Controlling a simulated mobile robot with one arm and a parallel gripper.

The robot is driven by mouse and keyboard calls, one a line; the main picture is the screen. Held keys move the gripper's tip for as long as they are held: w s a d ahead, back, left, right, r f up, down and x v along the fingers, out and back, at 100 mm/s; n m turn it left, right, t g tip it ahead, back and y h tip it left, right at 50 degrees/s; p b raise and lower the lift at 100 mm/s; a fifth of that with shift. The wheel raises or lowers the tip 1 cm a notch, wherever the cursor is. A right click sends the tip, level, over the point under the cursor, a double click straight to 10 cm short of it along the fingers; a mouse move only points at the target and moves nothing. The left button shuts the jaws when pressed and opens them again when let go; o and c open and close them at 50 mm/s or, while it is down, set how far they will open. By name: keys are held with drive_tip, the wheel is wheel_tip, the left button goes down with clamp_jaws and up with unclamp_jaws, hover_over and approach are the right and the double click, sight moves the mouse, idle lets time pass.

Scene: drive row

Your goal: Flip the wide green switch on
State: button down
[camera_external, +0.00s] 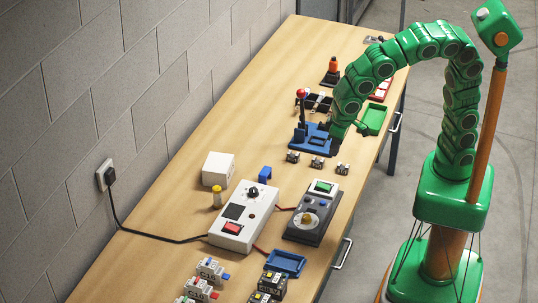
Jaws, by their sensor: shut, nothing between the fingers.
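A wide green switch (323,187) in a white frame sits at the far end of a dark grey box (299,232) on the bench. Its rocker is too small to tell which way it is tipped. My green arm arches over the right side of the bench. My gripper (335,146) points down near the right edge of a blue lever base, beyond the switch and apart from it. Its fingers are small and dark, and they appear shut and empty.
A white box (244,216) with a knob and a red switch stands left of the grey box. Several small terminal blocks (317,163) lie between my gripper and the switch. A blue-based lever (301,108) with a red knob stands beside my gripper. A blue tray (286,263) lies nearer.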

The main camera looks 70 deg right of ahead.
sight(319, 183)
drive_tip(key=shift+w, duration=0.1)
drive_tip(key=shift+w, duration=0.65)
drive_tip(key=w+f, duration=0.1)
drive_tip(key=f, duration=0.8)
drive_tip(key=w+f, duration=0.1)
drive_tip(key=f, duration=0.3)
drive_tip(key=shift+w+f, duration=0.3)
drive_tip(key=shift+f, duration=0.1)
